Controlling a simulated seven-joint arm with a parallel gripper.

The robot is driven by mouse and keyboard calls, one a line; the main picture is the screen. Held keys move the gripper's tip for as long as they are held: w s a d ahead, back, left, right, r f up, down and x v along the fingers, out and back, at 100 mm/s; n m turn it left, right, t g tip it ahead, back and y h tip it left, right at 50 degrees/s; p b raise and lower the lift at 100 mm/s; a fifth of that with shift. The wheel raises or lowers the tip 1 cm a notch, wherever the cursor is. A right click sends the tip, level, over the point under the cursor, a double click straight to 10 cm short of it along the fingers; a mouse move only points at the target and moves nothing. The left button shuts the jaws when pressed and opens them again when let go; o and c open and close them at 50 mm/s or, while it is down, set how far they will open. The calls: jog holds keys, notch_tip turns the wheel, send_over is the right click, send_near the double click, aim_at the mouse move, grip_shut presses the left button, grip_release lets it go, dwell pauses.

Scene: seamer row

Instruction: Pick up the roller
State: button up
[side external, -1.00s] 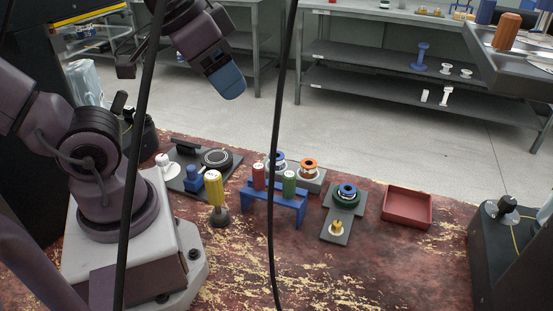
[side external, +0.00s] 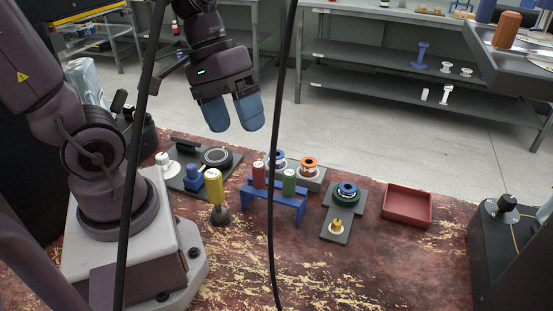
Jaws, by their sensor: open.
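My gripper (side external: 233,118) hangs open and empty above the back of the worn red table (side external: 300,262), with its two blue fingers pointing down. Ringed, roller-like pieces stand below and to its right. One is orange-topped (side external: 309,163), on a grey block (side external: 313,184). One with a blue ring (side external: 277,157) stands beside it, partly hidden by a cable. A third, blue over dark green (side external: 347,192), sits on a grey plate (side external: 336,234) with a small yellow-brass piece (side external: 338,225). I cannot tell which piece the task calls the roller. My gripper touches none of them.
A blue rack (side external: 285,209) holds a red cylinder (side external: 258,175) and a green cylinder (side external: 289,183). A yellow cylinder (side external: 214,188) stands on a dark base to the left. A red tray (side external: 407,206) lies empty at right. Black cables (side external: 275,245) cross the view.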

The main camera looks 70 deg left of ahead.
jog(key=w+a+f+n+t+h, duration=0.1)
jog(key=w+f+n+t+h, duration=0.1)
jog(key=w+f+n+h, duration=0.5)
jog(key=n+t+y, duration=1)
jog(key=n+y, duration=0.1)
jog(key=n, duration=1.3)
send_near(280, 154)
jog(key=x, duration=0.4)
jog(key=shift+a, duration=0.4)
jog(key=shift+x, duration=2.7)
jog(key=shift+d+f, duration=0.1)
jog(key=shift+d, duration=0.05)
jog(key=c, duration=1.2)
